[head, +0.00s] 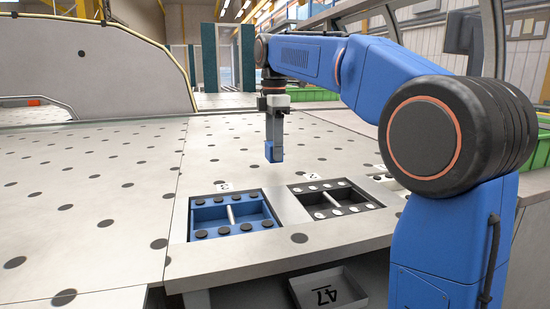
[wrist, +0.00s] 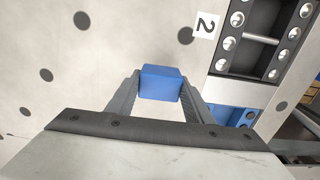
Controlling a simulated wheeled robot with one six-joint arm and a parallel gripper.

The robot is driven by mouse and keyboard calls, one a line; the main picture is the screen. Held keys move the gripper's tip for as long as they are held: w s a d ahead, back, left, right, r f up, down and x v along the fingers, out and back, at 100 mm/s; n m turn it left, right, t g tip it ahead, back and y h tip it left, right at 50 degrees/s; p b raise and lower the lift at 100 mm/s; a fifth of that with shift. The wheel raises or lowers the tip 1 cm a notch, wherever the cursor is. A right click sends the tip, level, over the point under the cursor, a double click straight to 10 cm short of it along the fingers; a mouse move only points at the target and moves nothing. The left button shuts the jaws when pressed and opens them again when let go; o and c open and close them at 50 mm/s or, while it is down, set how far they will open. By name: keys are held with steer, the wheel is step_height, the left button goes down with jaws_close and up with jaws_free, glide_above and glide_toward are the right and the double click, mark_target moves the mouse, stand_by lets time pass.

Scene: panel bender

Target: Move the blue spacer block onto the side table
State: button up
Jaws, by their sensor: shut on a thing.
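My gripper (head: 273,140) hangs down over the dotted table and is shut on the blue spacer block (head: 273,153). In the wrist view the block (wrist: 161,82) sits between the two grey fingers of my gripper (wrist: 160,92). In the head view the block is behind the blue tray in the picture and looks raised above the table surface; the exact gap is hard to tell. I cannot make out for sure which surface is the side table.
A blue tray (head: 194,215) and a dark tray (head: 338,213) with round pads are set into the table (head: 130,165) near its front edge. A grey bin marked 47 (head: 352,298) lies below the edge. Green bins (head: 526,95) stand at right. The table's left is clear.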

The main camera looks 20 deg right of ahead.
steer(key=shift+f, duration=1.65)
steer(key=shift+f, duration=0.15)
steer(key=o, duration=1.1)
step_height(320, 180, up, 12)
steer(key=shift+r, duration=0.15)
